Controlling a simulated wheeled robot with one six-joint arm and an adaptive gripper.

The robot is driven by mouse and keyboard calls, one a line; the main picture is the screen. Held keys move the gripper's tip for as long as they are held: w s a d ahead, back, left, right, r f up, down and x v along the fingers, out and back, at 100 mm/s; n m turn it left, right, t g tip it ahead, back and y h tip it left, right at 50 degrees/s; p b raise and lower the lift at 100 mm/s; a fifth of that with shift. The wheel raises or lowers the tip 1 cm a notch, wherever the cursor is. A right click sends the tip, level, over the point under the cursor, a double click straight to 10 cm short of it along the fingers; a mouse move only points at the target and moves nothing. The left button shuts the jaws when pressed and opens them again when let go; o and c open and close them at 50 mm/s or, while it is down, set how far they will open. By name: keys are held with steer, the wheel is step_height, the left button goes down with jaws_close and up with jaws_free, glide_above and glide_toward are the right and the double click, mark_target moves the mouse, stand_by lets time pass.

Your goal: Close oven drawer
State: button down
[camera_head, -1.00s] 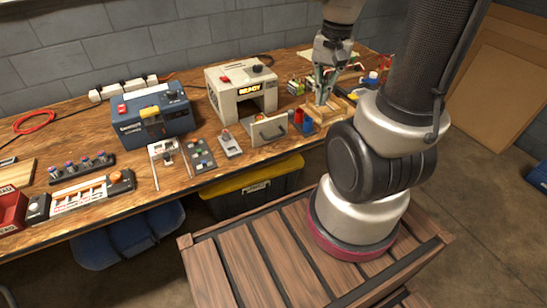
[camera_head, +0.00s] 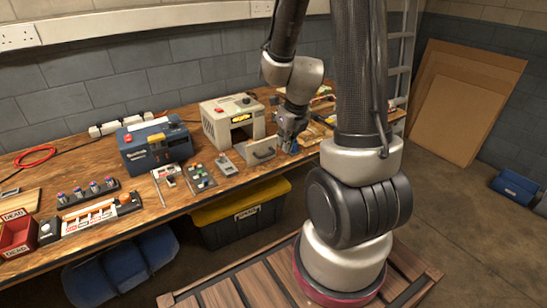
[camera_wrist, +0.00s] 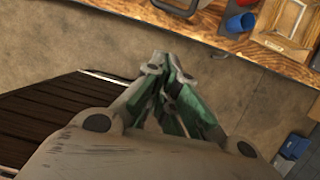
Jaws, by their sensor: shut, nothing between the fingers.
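The beige oven (camera_head: 212,128) stands on the bench with a lit display above its front opening. Its drawer (camera_head: 259,151) is pulled out toward the bench's front edge, with a dark handle on its front. In the wrist view the dark handle (camera_wrist: 178,7) shows at the top edge, partly cut off. My gripper (camera_head: 289,146) is just right of the drawer front in the head view. In the wrist view my gripper (camera_wrist: 165,62) is shut and empty, with green fingers together over the floor, apart from the handle.
A blue cup (camera_wrist: 240,22) and a wooden tray (camera_wrist: 287,22) lie right of the handle. A blue machine (camera_head: 155,148) and several small control panels are left of the oven. A black bin with a yellow lid (camera_head: 240,203) is under the bench. Floor before the bench is open.

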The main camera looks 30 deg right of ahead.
steer(key=w+f, duration=0.6)
steer(key=f, duration=0.3)
steer(key=shift+w+a, duration=0.15)
steer(key=shift+w, duration=0.05)
steer(key=shift+f, duration=0.1)
